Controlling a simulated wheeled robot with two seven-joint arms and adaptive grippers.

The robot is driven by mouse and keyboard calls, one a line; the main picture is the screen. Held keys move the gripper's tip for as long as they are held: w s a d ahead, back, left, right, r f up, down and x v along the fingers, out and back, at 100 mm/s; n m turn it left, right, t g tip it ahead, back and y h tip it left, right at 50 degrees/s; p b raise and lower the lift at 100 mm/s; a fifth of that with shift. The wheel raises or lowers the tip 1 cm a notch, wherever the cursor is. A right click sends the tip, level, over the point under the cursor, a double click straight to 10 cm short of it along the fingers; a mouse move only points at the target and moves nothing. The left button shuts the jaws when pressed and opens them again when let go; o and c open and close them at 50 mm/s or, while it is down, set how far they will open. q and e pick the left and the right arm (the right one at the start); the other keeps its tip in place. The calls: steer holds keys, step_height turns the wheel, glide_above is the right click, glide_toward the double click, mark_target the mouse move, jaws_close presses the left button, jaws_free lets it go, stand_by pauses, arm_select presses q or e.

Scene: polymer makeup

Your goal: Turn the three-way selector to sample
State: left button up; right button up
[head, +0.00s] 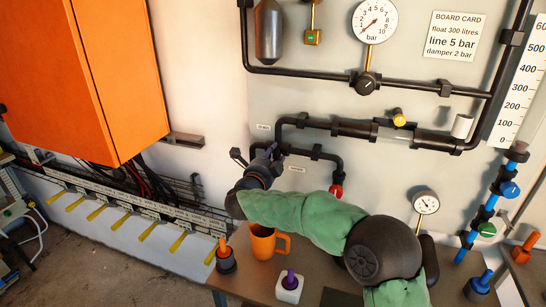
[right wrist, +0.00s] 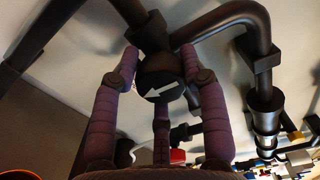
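The three-way selector is a round black knob (right wrist: 160,78) with a white arrow, on a dark pipe junction. In the right wrist view its arrow points left and slightly down. My right gripper (right wrist: 160,65) has its purple fingers around the knob, one close on each side and a third below. Whether they press on it is unclear. In the head view my right gripper (head: 267,163) is at the lower pipes and hides the knob. Small white labels (head: 263,127) and (head: 297,168) beside the pipes are too small to read surely. My left gripper is out of view.
Dark pipes (head: 325,124) run along the wall around my gripper, with a red fitting (head: 337,190) at right. Below my arm, a table holds an orange mug (head: 264,244) and a white block with a purple peg (head: 289,288). An orange cabinet (head: 85,75) hangs left.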

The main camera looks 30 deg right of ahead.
steer(key=shift+o, duration=1.1)
steer(key=v, duration=1.2)
